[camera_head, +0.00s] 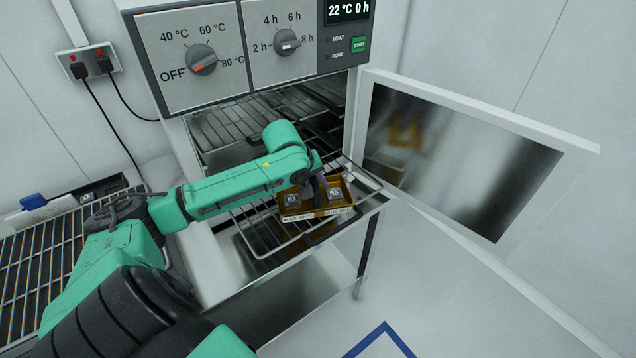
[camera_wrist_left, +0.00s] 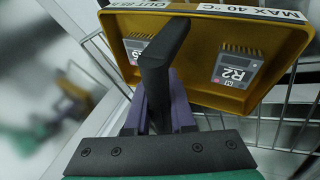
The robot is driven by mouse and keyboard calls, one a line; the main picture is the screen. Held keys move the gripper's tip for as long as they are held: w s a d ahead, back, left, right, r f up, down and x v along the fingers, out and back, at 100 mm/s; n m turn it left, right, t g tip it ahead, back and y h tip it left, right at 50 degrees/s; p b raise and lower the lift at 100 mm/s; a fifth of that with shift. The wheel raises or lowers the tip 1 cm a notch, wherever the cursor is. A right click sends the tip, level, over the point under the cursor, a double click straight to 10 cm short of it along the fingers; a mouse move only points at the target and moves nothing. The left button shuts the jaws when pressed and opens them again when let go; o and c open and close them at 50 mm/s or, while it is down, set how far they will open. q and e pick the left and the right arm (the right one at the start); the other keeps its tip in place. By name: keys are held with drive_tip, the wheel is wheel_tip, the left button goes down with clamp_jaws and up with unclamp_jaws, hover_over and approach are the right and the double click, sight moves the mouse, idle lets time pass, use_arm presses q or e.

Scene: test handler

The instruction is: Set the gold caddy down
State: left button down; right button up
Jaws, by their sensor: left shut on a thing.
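The gold caddy (camera_head: 348,192) is a shallow tray with two dark labelled modules in it and a "MAX 40 °C" label on its front edge. It is over the pulled-out wire rack (camera_head: 262,238) at the oven's mouth. Whether it touches the wires I cannot tell. My left gripper (camera_head: 318,181) is at the caddy's middle, shut on it. My right gripper is not in view.
The oven (camera_head: 190,62) shows 22 °C 0 h, its dial at OFF. Its door (camera_head: 455,150) stands open on the right, close to the caddy. More racks (camera_head: 225,125) are inside the chamber. A slatted grey rack (camera_head: 35,270) lies at the left.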

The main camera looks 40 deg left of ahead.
use_arm(q)
drive_tip(key=c, duration=0.8)
unclamp_jaws()
drive_tip(key=shift+o, duration=0.2)
drive_tip(key=shift+s+r, duration=0.25)
drive_tip(key=shift+r, duration=0.2)
drive_tip(key=b+v, duration=0.1)
drive_tip(key=v, duration=1)
drive_tip(key=shift+b, duration=0.3)
drive_tip(key=shift+d, duration=0.1)
